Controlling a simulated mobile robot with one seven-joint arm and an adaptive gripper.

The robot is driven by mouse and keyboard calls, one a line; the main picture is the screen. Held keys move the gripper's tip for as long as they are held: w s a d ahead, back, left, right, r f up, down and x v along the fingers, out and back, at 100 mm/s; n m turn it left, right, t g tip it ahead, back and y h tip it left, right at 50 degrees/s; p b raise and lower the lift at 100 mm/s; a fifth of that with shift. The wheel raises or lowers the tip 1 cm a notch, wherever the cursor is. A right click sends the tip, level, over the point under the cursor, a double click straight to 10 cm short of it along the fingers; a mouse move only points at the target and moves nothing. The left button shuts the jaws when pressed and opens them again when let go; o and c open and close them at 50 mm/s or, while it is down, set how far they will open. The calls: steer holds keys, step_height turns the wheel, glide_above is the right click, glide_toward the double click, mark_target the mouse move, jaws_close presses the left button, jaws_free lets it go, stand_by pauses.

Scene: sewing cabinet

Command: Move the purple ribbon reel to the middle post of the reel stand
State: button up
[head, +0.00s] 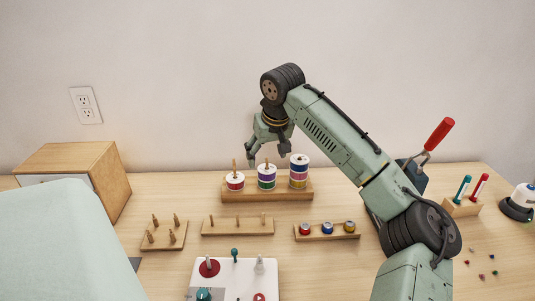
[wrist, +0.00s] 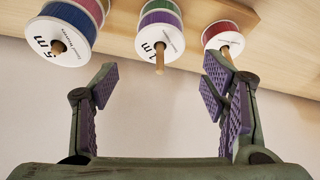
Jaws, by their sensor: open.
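The reel stand (head: 230,196) is a wooden base with three posts at the back of the table. The purple ribbon reel (head: 267,171) appears on top of the stack on the middle post, with green below it. It also shows in the wrist view (wrist: 160,22), its white end facing me and the post tip (wrist: 160,62) sticking out. My gripper (head: 267,156) is open and empty above the middle stack. In the wrist view my fingertips (wrist: 160,75) are spread either side of that post, apart from the reel.
A red reel (head: 235,182) sits on the left post. A taller stack with a blue reel (head: 299,167) on top stands on the right post, close to my gripper. Low peg racks (head: 238,227) and a bobbin rack (head: 327,232) lie in front. A wooden box (head: 100,165) stands left.

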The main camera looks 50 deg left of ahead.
steer(key=v, duration=1.2)
steer(key=shift+s+d+f, duration=0.1)
stand_by(0.4)
